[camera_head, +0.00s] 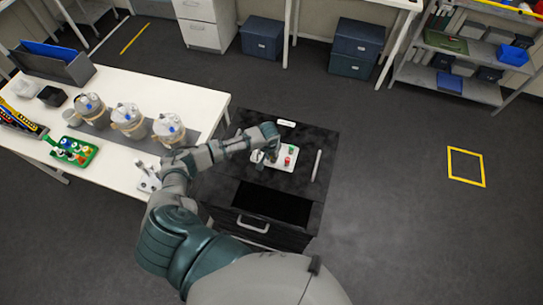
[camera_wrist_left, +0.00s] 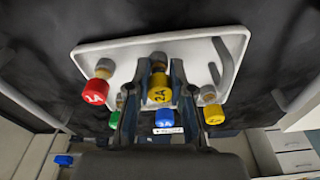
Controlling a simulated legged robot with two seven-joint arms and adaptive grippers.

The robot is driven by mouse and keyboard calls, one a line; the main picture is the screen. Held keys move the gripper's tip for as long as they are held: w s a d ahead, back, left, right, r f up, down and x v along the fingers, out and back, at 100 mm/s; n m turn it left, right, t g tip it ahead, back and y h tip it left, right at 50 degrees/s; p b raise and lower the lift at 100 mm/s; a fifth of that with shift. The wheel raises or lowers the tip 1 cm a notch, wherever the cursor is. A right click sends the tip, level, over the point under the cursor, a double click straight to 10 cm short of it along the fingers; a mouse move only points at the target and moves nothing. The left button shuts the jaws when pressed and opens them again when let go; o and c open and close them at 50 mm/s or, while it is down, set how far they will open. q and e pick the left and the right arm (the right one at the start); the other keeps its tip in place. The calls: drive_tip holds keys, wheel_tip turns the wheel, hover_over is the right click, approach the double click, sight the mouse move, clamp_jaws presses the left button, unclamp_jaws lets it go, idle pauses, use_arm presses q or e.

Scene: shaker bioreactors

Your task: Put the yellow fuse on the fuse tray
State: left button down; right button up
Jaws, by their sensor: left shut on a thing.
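The white fuse tray (camera_head: 281,166) lies on the black cart, and its underside-up, tilted outline fills the upper middle of the left wrist view (camera_wrist_left: 120,55). My left gripper (camera_head: 266,157) is at the tray's left part. In the left wrist view its fingers (camera_wrist_left: 155,100) are closed around the yellow fuse (camera_wrist_left: 159,88), marked 2A, which appears close to or at the tray. I cannot tell whether it is seated. A red fuse (camera_wrist_left: 97,88) and another yellow-capped fuse (camera_wrist_left: 212,112) stand on either side. Green and blue caps are partly hidden. My right gripper is not in view.
The black cart (camera_head: 225,185) has a dark recess and front handle. The white table (camera_head: 120,84) at left holds several bioreactor vessels (camera_head: 128,120) and a green rack (camera_head: 73,151) with coloured caps.

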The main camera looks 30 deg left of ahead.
use_arm(q)
drive_tip(key=shift+f, duration=0.15)
idle(0.5)
drive_tip(key=shift+s+d+f, duration=0.1)
drive_tip(key=shift+s+f, duration=0.05)
drive_tip(key=shift+f, duration=0.05)
drive_tip(key=c, duration=1)
unclamp_jaws()
drive_tip(key=shift+f, duration=0.1)
drive_tip(key=shift+o, duration=0.2)
drive_tip(key=shift+w, duration=0.2)
drive_tip(key=shift+r, duration=0.2)
wheel_tip(320, 180, up, 11)
drive_tip(key=s, duration=0.1)
drive_tip(key=shift+s+r, duration=0.15)
